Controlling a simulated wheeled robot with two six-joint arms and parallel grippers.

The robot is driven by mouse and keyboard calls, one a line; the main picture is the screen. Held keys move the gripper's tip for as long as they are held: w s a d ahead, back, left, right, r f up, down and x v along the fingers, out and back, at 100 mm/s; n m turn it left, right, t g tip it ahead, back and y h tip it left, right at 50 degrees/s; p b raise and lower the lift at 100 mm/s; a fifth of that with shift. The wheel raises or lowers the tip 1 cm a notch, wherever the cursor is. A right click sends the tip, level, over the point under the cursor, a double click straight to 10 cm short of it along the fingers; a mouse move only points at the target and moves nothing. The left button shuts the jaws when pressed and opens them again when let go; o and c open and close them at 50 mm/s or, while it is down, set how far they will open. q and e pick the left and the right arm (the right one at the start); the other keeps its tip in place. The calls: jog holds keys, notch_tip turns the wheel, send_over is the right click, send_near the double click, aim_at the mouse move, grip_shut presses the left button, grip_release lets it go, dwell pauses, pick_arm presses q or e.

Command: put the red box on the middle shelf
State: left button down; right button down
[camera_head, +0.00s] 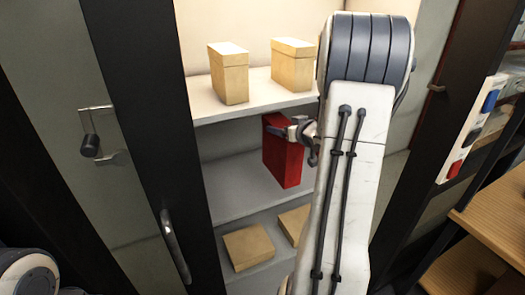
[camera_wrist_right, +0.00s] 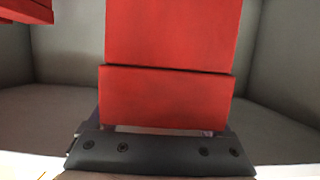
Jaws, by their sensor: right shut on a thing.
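The red box (camera_head: 283,160) is upright inside the cabinet, over the middle shelf (camera_head: 235,190). I cannot tell whether its base touches the shelf. My right gripper (camera_head: 293,131) is shut on the upper part of the red box. My right arm hides what lies to the right of it. In the right wrist view the red box (camera_wrist_right: 170,65) fills the middle, with a dark seam across it, close in front of the gripper (camera_wrist_right: 163,130). My left gripper is out of view.
Two tan boxes (camera_head: 229,75) (camera_head: 292,66) stand on the shelf above. Two tan boxes (camera_head: 249,247) (camera_head: 294,222) lie on the shelf below. The cabinet's open door (camera_head: 60,160) is at left. The middle shelf is bare left of the red box. Another red piece (camera_wrist_right: 27,10) shows in the wrist view.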

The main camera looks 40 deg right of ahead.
jog(key=w+a+f+p, duration=0.3)
jog(key=w+f, duration=0.5)
jog(key=f, duration=0.1)
jog(key=shift+w+f, duration=0.15)
jog(key=shift+w, duration=0.15)
jog(key=shift+f, duration=0.1)
jog(key=shift+f+b, duration=0.1)
jog(key=shift+b, duration=0.2)
grip_release()
